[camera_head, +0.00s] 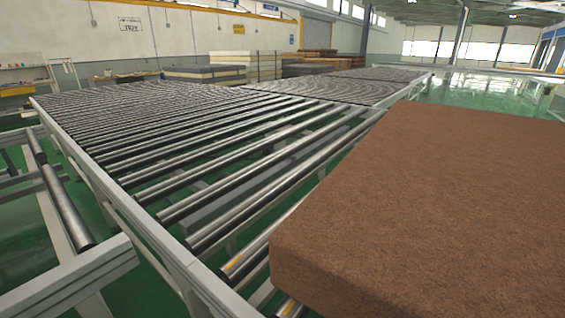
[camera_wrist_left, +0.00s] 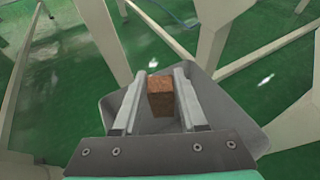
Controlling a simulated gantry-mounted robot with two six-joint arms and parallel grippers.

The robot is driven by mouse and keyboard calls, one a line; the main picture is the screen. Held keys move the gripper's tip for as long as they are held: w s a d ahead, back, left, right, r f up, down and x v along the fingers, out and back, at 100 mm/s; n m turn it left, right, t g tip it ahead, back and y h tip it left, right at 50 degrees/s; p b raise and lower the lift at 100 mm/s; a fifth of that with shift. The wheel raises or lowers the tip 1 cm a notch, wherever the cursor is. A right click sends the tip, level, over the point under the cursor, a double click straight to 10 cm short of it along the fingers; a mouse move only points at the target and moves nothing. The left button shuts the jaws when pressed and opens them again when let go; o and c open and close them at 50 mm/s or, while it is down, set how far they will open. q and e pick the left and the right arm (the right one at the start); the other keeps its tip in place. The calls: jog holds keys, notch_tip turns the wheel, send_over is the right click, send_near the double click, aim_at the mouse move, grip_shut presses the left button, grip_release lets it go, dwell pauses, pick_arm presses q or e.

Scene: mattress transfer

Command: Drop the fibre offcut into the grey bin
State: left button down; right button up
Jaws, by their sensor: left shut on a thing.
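The fibre offcut (camera_wrist_left: 161,98) is a small reddish-brown block in the left wrist view. My left gripper (camera_wrist_left: 160,74) is shut on it, with one finger on each side. The grey bin (camera_wrist_left: 238,122) shows behind and below the fingers in the same view, and the offcut is held over it. Part of the bin is hidden by the gripper and the offcut. How high the offcut is above the bin floor is hard to tell. The head view shows neither the bin, the offcut nor my grippers. My right gripper is in neither view.
A roller conveyor (camera_head: 172,200) runs away across the head view. A large brown fibre mattress (camera_head: 430,200) lies at its near right. Pale frame legs (camera_wrist_left: 210,35) stand around the bin on the green floor (camera_wrist_left: 60,100). Stacked mattresses (camera_head: 250,65) stand at the back.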

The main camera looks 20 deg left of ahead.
pick_arm(q)
jog(key=shift+c, duration=1.9)
grip_release()
jog(key=shift+r, duration=0.1)
jog(key=shift+s+d+r+p, duration=0.2)
jog(key=shift+d+p, duration=0.05)
jog(key=shift+p, duration=0.05)
jog(key=p+v, duration=0.4)
jog(key=v, duration=0.7)
